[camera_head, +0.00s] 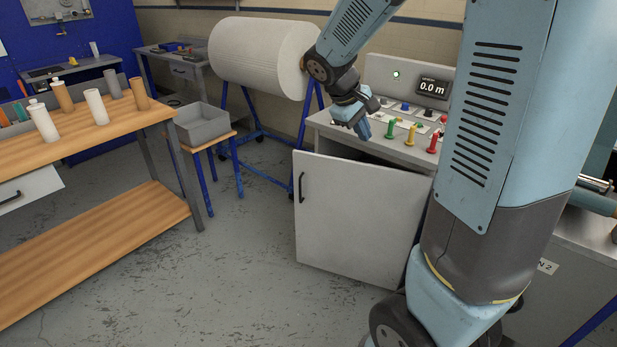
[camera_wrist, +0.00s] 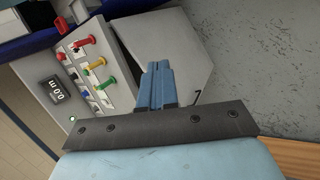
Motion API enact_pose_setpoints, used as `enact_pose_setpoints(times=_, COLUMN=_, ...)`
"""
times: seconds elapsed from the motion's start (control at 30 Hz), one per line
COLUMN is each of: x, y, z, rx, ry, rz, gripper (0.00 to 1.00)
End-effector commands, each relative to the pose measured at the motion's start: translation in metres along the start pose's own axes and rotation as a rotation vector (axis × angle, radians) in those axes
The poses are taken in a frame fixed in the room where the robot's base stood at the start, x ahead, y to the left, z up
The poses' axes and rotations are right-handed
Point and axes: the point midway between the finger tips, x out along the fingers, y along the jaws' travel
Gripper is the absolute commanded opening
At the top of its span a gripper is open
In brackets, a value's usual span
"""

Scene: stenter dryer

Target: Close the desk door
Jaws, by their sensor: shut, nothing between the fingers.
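The desk door (camera_head: 358,215) is a light grey panel with a dark handle (camera_head: 302,187) near its upper left edge. It stands swung open from the grey control desk (camera_head: 345,130), with a dark gap above its top edge. My gripper (camera_head: 364,131) is shut and empty, above the door's top edge beside the desk's front edge. In the wrist view the blue fingers (camera_wrist: 158,84) are together in front of the door (camera_wrist: 168,50). I cannot tell whether they touch it. My arm hides the right part of the desk.
Coloured levers (camera_head: 410,134) stand on the desk top beside a display reading 0.0 m (camera_head: 432,88). A white roll (camera_head: 258,55) on a blue stand is behind. A wooden workbench (camera_head: 95,135) with bobbins and a grey bin (camera_head: 203,124) are at left. The floor before the door is clear.

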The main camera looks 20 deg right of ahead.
Motion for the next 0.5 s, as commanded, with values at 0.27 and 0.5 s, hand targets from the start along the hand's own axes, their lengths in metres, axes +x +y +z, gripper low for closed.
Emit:
enact_pose_setpoints(times=0.27, x=0.05, y=0.005, z=-0.061, rx=-0.204, ry=-0.124, rz=0.156, gripper=0.0)
enact_pose_setpoints(times=0.5, x=0.092, y=0.002, z=-0.114, rx=-0.389, ry=-0.218, rz=0.305, gripper=0.0)
